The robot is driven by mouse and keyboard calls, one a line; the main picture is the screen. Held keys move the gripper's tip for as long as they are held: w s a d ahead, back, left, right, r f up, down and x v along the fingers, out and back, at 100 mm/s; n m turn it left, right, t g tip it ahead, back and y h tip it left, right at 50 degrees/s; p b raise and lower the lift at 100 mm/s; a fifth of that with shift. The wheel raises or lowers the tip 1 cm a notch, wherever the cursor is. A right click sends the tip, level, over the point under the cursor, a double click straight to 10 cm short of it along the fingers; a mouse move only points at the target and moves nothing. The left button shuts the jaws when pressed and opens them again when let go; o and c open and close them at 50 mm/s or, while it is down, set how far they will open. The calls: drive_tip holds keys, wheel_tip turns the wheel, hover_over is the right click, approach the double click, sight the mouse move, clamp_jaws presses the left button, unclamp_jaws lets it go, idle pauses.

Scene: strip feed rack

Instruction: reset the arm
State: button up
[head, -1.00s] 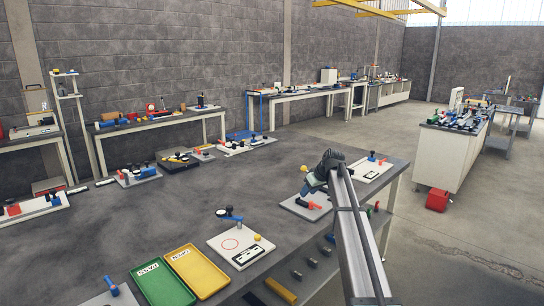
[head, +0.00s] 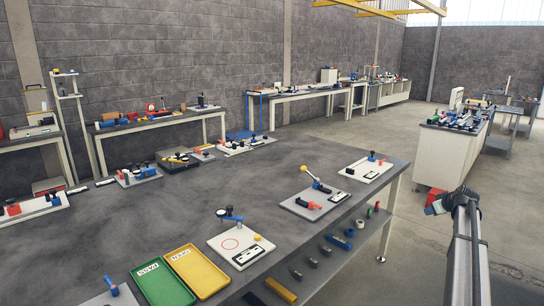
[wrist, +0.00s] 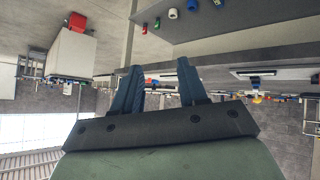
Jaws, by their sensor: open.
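My gripper (wrist: 157,88) shows in the wrist view with its two dark blue fingers apart and nothing between them. The wrist view is upside down, with the floor and table underside above the fingers. In the head view my arm (head: 466,240) stands at the right, beyond the table's right edge, over open floor. Its gripper end is mostly hidden behind the arm there. It is apart from the fixture with the yellow-knobbed lever (head: 315,198) on the table.
The grey table (head: 110,230) holds several fixtures, a green tray (head: 139,269) and a yellow tray (head: 221,287). Small parts lie on a lower shelf along its right side. A white cabinet (head: 442,160) stands behind my arm, with a red box (wrist: 77,21) by it.

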drive_tip(key=s+a+f+g, duration=0.1)
drive_tip(key=s+a+f, duration=0.25)
drive_tip(key=f, duration=0.45)
drive_tip(key=s+a+f+m+g+y, duration=0.1)
drive_tip(key=s+a+f, duration=0.1)
drive_tip(key=a+f, duration=0.4)
drive_tip(key=s+a+f+g, duration=0.1)
drive_tip(key=s+a+f, duration=0.2)
drive_tip(key=f, duration=0.6)
drive_tip(key=s+a+f+m+g+y, duration=0.1)
drive_tip(key=s+a+f+g, duration=0.3)
drive_tip(key=s+a+f, duration=1.2)
drive_tip(key=s+a+f+g, duration=0.2)
drive_tip(key=s+a+f, duration=0.45)
drive_tip(key=s, duration=0.25)
drive_tip(key=s+a+f+g, duration=0.3)
drive_tip(key=s+a+f, duration=0.35)
drive_tip(key=s, duration=0.25)
drive_tip(key=s+a+g, duration=0.2)
drive_tip(key=s+a, duration=0.1)
drive_tip(key=s, duration=0.9)
drive_tip(key=s+a+f+m+g+h, duration=0.1)
drive_tip(key=s+a+g, duration=0.1)
drive_tip(key=s, duration=1.1)
drive_tip(key=shift+a+h, duration=0.3)
drive_tip(key=shift+a, duration=0.25)
